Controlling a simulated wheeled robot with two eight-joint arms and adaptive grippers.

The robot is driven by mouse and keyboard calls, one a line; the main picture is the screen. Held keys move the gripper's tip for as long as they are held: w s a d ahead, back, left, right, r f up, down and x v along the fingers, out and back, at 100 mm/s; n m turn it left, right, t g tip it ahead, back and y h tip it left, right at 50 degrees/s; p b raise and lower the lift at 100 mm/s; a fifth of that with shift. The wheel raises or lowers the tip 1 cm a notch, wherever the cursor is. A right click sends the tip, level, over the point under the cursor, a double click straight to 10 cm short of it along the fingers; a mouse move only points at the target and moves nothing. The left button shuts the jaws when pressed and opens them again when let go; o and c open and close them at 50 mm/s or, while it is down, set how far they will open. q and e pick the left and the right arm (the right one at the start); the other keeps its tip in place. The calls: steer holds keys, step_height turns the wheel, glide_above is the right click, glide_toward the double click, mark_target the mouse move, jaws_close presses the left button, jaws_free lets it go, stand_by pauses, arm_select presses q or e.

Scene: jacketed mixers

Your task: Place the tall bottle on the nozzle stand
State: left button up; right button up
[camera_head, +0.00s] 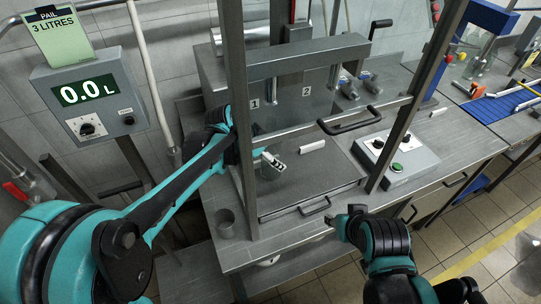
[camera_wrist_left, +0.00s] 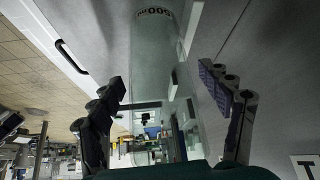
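A clear tall bottle (camera_wrist_left: 160,85) with a dark printed mark fills the middle of the left wrist view. The fingers of my left gripper (camera_wrist_left: 170,100) stand on either side of it, with a visible gap at each side. In the head view my left gripper (camera_head: 258,153) is partly hidden behind an upright grey post, beside a pale, dark-marked piece that may be the bottle. My right gripper (camera_head: 345,222) is empty in front of the bench; its finger opening is unclear. I cannot pick out the nozzle stand with certainty.
A grey metal frame (camera_head: 228,80) with uprights surrounds the work area. A small grey cup (camera_head: 225,222) stands at the bench's front left. A control box (camera_head: 396,155) is at the right. The display (camera_head: 85,91) reads 0.0 L.

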arm_select(q)
steer(key=shift+r, duration=0.25)
steer(key=p+v, duration=0.4)
steer(key=v, duration=0.8)
steer(key=s+a+f+n+t+y, duration=0.1)
steer(key=s+a+f+n+y, duration=0.1)
steer(key=s+a+n, duration=0.3)
steer(key=s+a+f+n+t+y, duration=0.2)
steer(key=s+a+n, duration=0.4)
steer(key=s, duration=0.7)
steer(key=shift+a+f+y, duration=0.7)
steer(key=shift+a+f, duration=0.1)
steer(key=shift+f, duration=0.15)
